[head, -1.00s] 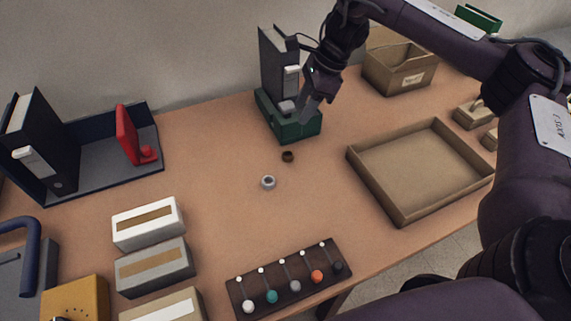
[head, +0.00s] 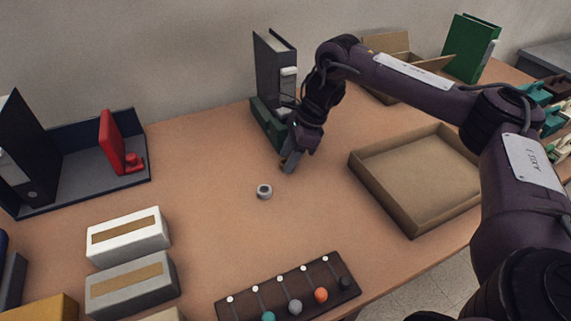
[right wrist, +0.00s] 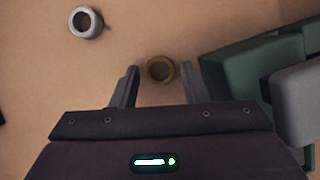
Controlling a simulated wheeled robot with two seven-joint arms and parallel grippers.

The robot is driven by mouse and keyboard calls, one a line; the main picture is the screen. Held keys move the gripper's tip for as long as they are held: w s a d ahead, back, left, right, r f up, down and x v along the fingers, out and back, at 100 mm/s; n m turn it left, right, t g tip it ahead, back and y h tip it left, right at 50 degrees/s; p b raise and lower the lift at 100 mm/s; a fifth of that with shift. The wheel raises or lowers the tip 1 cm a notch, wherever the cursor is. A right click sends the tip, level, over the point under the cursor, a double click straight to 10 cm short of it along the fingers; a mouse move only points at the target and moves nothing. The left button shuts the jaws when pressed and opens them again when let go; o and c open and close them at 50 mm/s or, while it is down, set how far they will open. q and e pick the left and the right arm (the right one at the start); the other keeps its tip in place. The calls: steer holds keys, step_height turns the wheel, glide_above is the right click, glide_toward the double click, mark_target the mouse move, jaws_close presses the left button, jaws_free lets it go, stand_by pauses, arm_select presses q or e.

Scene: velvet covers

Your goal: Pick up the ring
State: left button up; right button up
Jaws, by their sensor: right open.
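Two small rings lie on the table. A brown ring (right wrist: 160,69) shows in the right wrist view between the fingertips of my right gripper (right wrist: 158,78), which is open. In the head view the right gripper (head: 289,163) points down close to the tabletop and mostly hides the brown ring. A grey ring (head: 264,191) lies apart from the gripper, in front and to the left in the head view. It also shows at the upper left of the right wrist view (right wrist: 86,22). My left gripper is not in view.
A green box (head: 268,124) with a dark binder (head: 273,68) stands right behind the gripper. A shallow brown tray (head: 412,229) is to the right. A dark board with several coloured knobs (head: 288,291) lies in front. The table between the rings and the boxes at left is clear.

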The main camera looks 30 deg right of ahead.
steer(key=shift+f, duration=0.25)
steer(key=c, duration=0.7)
steer(key=shift+r, duration=0.15)
